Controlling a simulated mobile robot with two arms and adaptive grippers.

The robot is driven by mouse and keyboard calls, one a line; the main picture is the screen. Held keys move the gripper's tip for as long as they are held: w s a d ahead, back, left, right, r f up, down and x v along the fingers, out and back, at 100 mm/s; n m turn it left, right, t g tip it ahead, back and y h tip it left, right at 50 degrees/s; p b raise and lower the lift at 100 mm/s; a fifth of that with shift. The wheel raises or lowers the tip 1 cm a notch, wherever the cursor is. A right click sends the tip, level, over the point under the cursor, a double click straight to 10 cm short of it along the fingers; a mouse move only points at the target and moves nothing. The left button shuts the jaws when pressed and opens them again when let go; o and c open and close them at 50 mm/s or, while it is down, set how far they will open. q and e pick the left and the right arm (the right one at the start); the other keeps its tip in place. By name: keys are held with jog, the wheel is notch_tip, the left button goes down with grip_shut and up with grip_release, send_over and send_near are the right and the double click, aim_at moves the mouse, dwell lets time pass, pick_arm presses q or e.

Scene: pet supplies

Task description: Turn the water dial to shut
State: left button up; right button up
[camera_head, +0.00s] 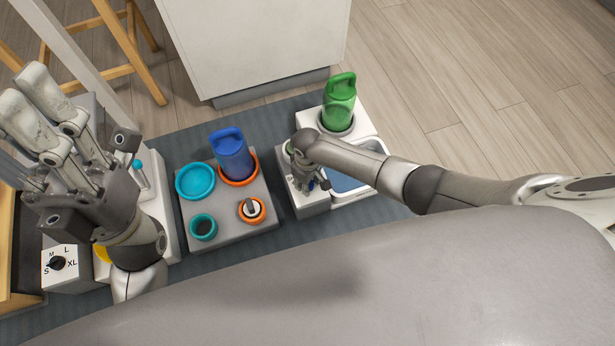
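A black knob (57,263) on a white panel marked S, M, L, XL shows at the lower left. My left gripper (27,92) is raised close to the camera at the left, with nothing visible in it. Its finger gap is unclear from this angle.
A green bottle (339,104) stands in a white holder behind the water tray (372,187). A grey block (228,232) holds a blue bottle (232,156), a teal bowl (196,181) and smaller round fittings. A dark mat (290,112) lies under everything.

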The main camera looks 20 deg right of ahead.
jog(key=shift+r+n+p, duration=0.1)
jog(key=shift+n+p, duration=0.2)
jog(key=shift+n, duration=1.6)
jog(key=n+p, duration=0.1)
jog(key=n, duration=0.1)
jog(key=shift+n, duration=0.3)
jog(key=n, duration=0.5)
jog(key=shift+n, duration=0.3)
jog(key=o, duration=1)
jog(key=shift+o, duration=0.2)
notch_tip(320, 180, up, 12)
